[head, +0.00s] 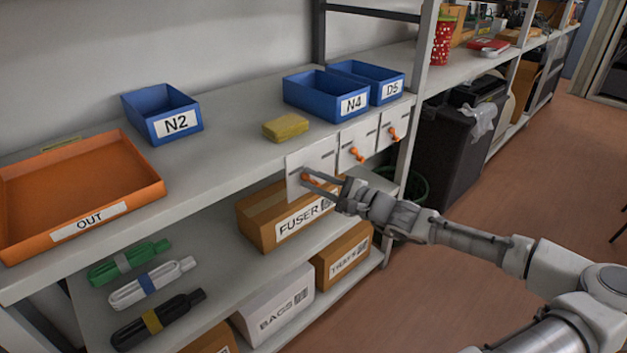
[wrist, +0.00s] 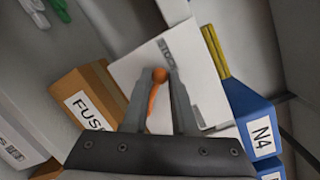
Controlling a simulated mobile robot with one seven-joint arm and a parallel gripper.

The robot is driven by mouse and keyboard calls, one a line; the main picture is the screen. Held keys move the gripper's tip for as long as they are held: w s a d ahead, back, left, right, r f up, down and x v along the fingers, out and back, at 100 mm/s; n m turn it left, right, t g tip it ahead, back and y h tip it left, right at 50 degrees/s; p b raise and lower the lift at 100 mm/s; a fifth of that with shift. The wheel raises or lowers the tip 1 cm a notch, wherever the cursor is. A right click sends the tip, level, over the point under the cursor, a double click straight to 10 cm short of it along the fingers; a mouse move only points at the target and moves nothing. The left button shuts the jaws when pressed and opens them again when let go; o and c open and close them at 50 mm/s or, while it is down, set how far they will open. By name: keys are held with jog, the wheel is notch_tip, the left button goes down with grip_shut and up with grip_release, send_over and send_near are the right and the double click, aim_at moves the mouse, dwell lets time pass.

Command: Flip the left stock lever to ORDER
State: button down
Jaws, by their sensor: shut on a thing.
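Three white plates with orange levers hang on the front edge of the shelf. The left plate (head: 296,166) carries the left stock lever (head: 305,177), and my gripper (head: 307,178) is at it. In the wrist view the left lever (wrist: 154,98) is between the two fingers of my gripper (wrist: 159,85), which are shut on it. A grey label strip is on the plate (wrist: 197,77), too small to read. The middle lever (head: 356,154) and the right lever (head: 393,133) are free of the gripper.
Blue bins N2 (head: 160,114), N4 (head: 322,103) and D5 (head: 365,84), a yellow block (head: 285,127) and the orange OUT tray (head: 139,192) are on the shelf. A FUSER box (head: 262,217) stands below the left plate. Open floor (head: 530,170) lies to the right.

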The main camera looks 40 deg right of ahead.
aim_at(324, 163)
jog(key=shift+r, duration=0.1)
